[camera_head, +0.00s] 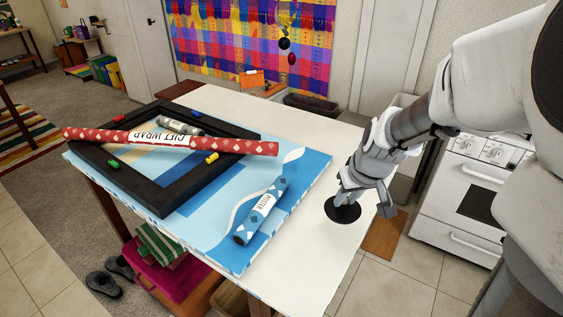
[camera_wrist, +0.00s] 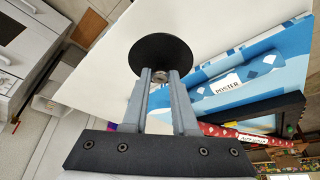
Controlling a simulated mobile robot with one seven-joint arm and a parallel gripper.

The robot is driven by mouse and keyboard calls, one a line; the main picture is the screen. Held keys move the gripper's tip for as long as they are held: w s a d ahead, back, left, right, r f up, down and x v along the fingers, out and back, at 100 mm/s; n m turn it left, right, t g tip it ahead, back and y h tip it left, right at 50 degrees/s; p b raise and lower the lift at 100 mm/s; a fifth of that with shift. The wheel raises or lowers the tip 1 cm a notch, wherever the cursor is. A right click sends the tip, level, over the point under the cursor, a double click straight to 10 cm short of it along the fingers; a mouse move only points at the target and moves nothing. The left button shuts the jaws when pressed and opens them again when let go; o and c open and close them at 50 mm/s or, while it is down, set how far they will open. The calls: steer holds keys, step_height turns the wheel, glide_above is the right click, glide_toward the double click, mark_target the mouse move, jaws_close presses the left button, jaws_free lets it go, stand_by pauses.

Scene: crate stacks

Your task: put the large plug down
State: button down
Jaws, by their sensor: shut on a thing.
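The large plug (camera_head: 343,212) is a round black disc at the right side of the white table. In the wrist view the plug (camera_wrist: 161,52) is at the fingertips, with a small metal knob in its middle. My gripper (camera_head: 346,194) is shut on that knob, directly over the disc, and in the wrist view the gripper's fingers (camera_wrist: 159,76) reach up to it. The disc is at or very close to the table top (camera_head: 304,235); I cannot tell whether it touches. The fingers hide part of the knob.
A blue wave-patterned board (camera_head: 300,170) holds a blue poster tube (camera_head: 262,212), a black frame (camera_head: 165,205) and a red gift-wrap roll (camera_head: 220,145), left of my gripper. A dark tray (camera_head: 312,104) is beyond the table. White table top is clear around the plug.

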steer(key=a+f, duration=0.2)
steer(key=a, duration=0.1)
steer(key=w+a+f, duration=0.1)
steer(key=a+f, duration=0.1)
steer(key=a, duration=0.1)
steer(key=w+a+f+b, duration=0.1)
steer(key=a+f, duration=0.1)
steer(key=a, duration=0.2)
steer(key=shift+f, duration=2.05)
steer(key=shift+f+b, duration=0.15)
steer(key=shift+b, duration=0.2)
steer(key=c, duration=0.7)
jaws_free()
